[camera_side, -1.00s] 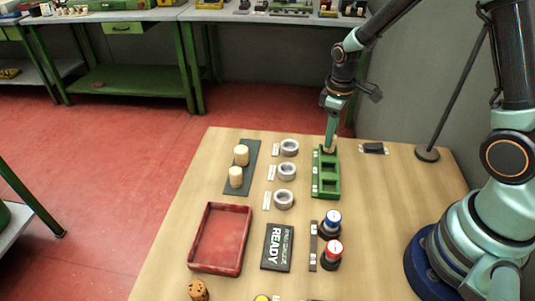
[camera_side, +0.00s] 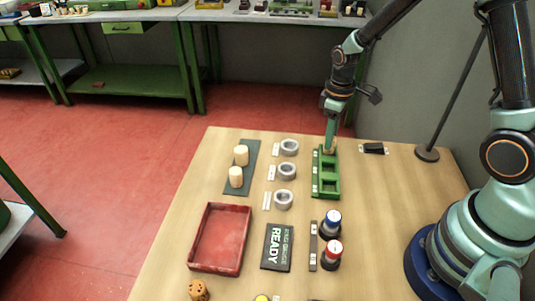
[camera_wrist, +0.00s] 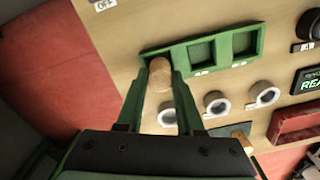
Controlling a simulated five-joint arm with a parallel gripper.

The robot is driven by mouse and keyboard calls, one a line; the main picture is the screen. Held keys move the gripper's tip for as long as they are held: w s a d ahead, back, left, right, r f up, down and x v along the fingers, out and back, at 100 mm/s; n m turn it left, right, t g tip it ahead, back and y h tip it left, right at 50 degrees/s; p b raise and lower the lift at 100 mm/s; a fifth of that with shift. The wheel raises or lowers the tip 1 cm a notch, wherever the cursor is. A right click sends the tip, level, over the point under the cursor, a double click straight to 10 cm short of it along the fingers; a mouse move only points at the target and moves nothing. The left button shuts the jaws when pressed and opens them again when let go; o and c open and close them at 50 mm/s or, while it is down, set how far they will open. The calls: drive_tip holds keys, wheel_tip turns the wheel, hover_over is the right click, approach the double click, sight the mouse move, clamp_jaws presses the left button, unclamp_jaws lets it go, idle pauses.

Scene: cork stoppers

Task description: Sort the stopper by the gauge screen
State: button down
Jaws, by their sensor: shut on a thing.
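My gripper (camera_side: 329,147) points down at the far compartment of the green three-part tray (camera_side: 315,189). In the wrist view my gripper (camera_wrist: 165,85) is shut on a tan cork stopper (camera_wrist: 161,70), which sits between the fingers at the end compartment of the green tray (camera_wrist: 222,42). Whether the stopper touches the tray floor I cannot tell. The other two compartments look empty. The gauge screen (camera_side: 278,247) reads READY; it also shows, partly cut off, in the wrist view (camera_wrist: 308,83).
Three grey rings (camera_side: 286,171) stand left of the green tray. Two pale stoppers (camera_side: 236,177) stand on a dark mat (camera_side: 247,160).

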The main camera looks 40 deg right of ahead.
drive_tip(key=shift+f, duration=0.65)
drive_tip(key=shift+c, duration=2.3)
unclamp_jaws()
wheel_tip(320, 180, up, 12)
drive_tip(key=shift+r, duration=0.1)
drive_tip(key=s+a+r+m+t, duration=0.4)
drive_tip(key=s+a+r+t, duration=0.1)
drive_tip(key=s+r, duration=0.4)
drive_tip(key=shift+s+r+m+t, duration=0.3)
drive_tip(key=shift+s+m, duration=0.1)
